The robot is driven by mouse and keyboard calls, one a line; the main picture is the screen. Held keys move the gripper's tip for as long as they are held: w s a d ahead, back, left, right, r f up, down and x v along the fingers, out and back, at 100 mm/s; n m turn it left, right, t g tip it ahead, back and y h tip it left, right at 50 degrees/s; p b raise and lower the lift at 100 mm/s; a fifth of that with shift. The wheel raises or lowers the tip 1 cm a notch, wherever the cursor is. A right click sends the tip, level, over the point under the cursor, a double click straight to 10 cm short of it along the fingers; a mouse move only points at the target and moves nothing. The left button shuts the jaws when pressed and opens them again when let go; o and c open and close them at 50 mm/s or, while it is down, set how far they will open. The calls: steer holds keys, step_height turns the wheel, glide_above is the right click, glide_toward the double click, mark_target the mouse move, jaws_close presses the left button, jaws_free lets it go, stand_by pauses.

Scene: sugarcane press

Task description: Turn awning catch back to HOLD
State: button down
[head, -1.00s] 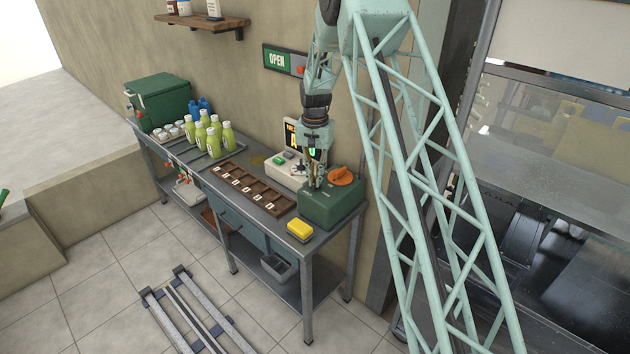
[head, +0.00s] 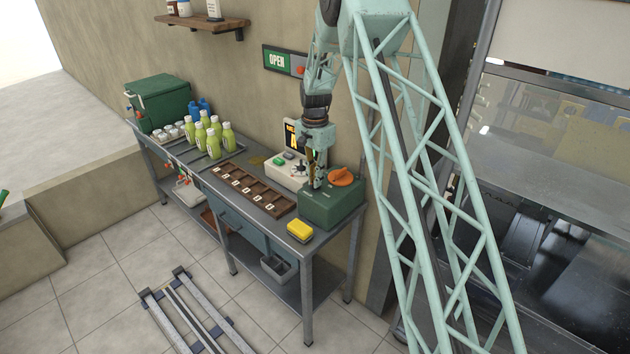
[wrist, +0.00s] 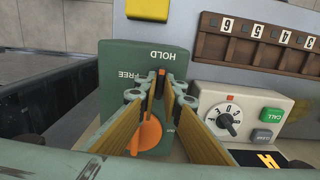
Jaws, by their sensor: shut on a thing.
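The awning catch is an orange knob (head: 341,177) on top of a dark green box (head: 330,208) at the right end of the bench. In the wrist view the box (wrist: 115,105) carries the words FREE at left and HOLD at the top. The knob's round part (wrist: 147,135) shows below and between my fingers. My gripper (wrist: 161,78) is shut on a narrow orange part, seen between the fingertips just below HOLD. The fingers hide how this part joins the knob. In the head view my gripper (head: 317,185) points down at the box's left side.
A yellow sponge-like block (head: 300,229) sits at the bench's front edge. Green bottles (head: 213,138) stand farther left.

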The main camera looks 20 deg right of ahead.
steer(key=c, duration=2.8)
jaws_free()
steer(key=shift+r, duration=0.15)
step_height(320, 180, up, 12)
steer(key=shift+f, duration=0.1)
